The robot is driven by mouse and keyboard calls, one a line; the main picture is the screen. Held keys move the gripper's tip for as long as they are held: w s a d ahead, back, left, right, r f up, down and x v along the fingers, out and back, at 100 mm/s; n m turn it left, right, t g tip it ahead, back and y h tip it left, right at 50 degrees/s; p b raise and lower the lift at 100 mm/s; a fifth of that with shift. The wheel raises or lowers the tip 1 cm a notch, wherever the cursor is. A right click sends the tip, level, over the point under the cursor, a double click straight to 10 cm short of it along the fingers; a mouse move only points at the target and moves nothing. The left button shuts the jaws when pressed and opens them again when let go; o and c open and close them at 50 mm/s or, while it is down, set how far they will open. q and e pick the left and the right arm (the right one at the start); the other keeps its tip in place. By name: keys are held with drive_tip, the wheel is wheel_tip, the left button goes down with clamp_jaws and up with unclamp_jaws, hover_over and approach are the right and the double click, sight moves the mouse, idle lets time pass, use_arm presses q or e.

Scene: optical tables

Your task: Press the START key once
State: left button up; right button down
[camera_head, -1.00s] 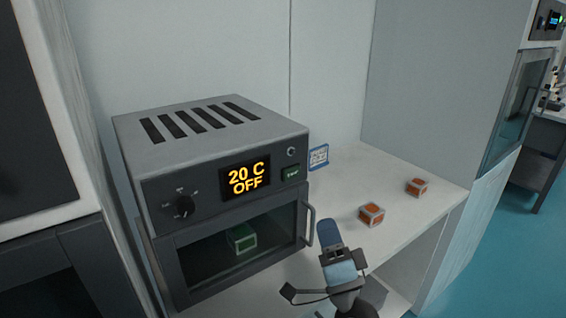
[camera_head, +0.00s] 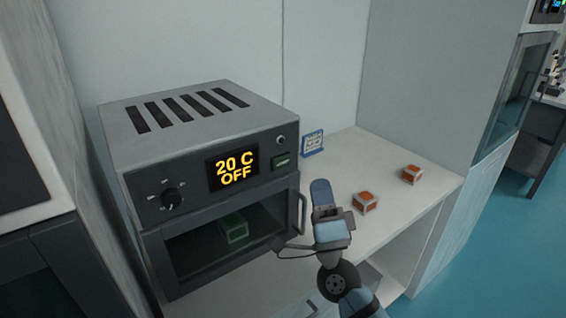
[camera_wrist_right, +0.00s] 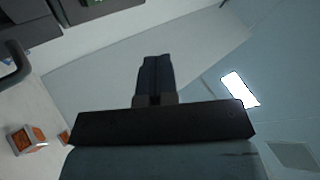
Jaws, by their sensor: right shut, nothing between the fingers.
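The grey oven (camera_head: 190,150) stands on the bench with its display (camera_head: 234,169) reading "20 C OFF". The small green START key (camera_head: 281,161) is on the front panel, right of the display; its lettering is too small to read surely. My right gripper (camera_head: 321,190) is in front of the oven, lower right of the key and apart from it. In the right wrist view its fingers (camera_wrist_right: 154,75) are together and empty. My left gripper is not in view.
The oven door handle (camera_head: 302,212) is close to my right gripper. A green box (camera_head: 234,229) sits behind the door window. A dial (camera_head: 170,198) is left on the panel.

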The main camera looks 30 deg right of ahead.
sight(282, 163)
drive_tip(key=w, duration=0.7)
drive_tip(key=shift+w+a+y, duration=0.25)
drive_tip(key=shift+a+y, duration=0.05)
idle(1.0)
idle(0.7)
drive_tip(key=shift+w, duration=0.1)
drive_tip(key=shift+w, duration=0.35)
